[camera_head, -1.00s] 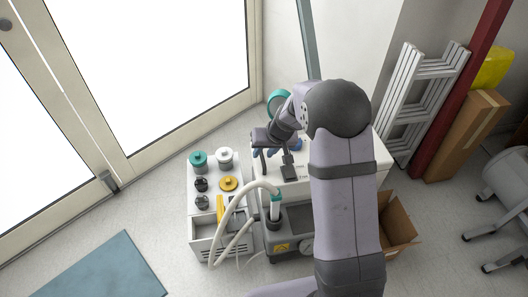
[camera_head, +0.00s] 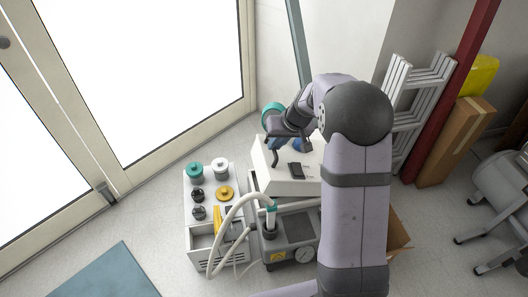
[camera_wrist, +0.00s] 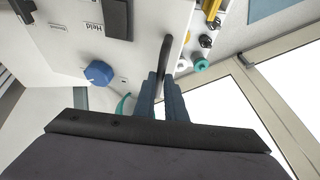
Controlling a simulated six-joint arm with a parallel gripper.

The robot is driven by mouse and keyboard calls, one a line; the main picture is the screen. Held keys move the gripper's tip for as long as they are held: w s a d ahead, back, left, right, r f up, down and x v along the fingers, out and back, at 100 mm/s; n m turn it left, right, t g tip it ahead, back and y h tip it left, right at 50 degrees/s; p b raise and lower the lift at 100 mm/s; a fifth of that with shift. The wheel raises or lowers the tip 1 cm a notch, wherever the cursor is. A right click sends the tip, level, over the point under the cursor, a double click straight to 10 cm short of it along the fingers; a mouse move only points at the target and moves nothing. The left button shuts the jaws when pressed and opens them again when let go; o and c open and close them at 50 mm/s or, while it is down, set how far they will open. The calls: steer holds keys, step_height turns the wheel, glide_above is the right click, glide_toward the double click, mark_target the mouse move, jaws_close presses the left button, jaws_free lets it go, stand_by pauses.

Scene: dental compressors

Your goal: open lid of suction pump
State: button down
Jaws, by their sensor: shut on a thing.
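The suction pump has a white upper housing, its lid (camera_head: 290,183), above a grey base (camera_head: 298,233) with a round gauge. The lid looks slightly raised and tilted, its front face showing above the base. My gripper (camera_head: 276,148) is at the lid's left side. In the wrist view my gripper (camera_wrist: 165,98) is shut on a thin dark handle (camera_wrist: 165,55) along the edge of the white panel (camera_wrist: 60,55). A blue knob (camera_wrist: 98,72) and a black block (camera_wrist: 118,18) are on that panel. My arm hides the lid's right part.
A white unit (camera_head: 207,235) with green, white, yellow and black caps stands to the left. A pale hose (camera_head: 222,225) loops in front of the pump. A cardboard box (camera_head: 398,235) is at right, glazed doors (camera_head: 150,70) behind.

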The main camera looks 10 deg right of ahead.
steer(key=d+r+p, duration=0.2)
steer(key=d+r, duration=0.1)
steer(key=d, duration=0.4)
steer(key=d+r+p, duration=0.2)
steer(key=d+r, duration=0.2)
steer(key=d, duration=0.4)
steer(key=d+f+p, duration=0.1)
steer(key=d+p, duration=0.4)
steer(key=d, duration=1.2)
steer(key=shift+s+f+p, duration=0.25)
steer(key=shift+f+p, duration=0.1)
steer(key=shift+p, duration=0.05)
steer(key=shift+d, duration=0.1)
steer(key=c, duration=1.8)
jaws_free()
steer(key=shift+f, duration=0.1)
steer(key=shift+w+v, duration=0.1)
steer(key=shift+v, duration=1.75)
steer(key=shift+w+v, duration=0.15)
steer(key=shift+v, duration=1.7)
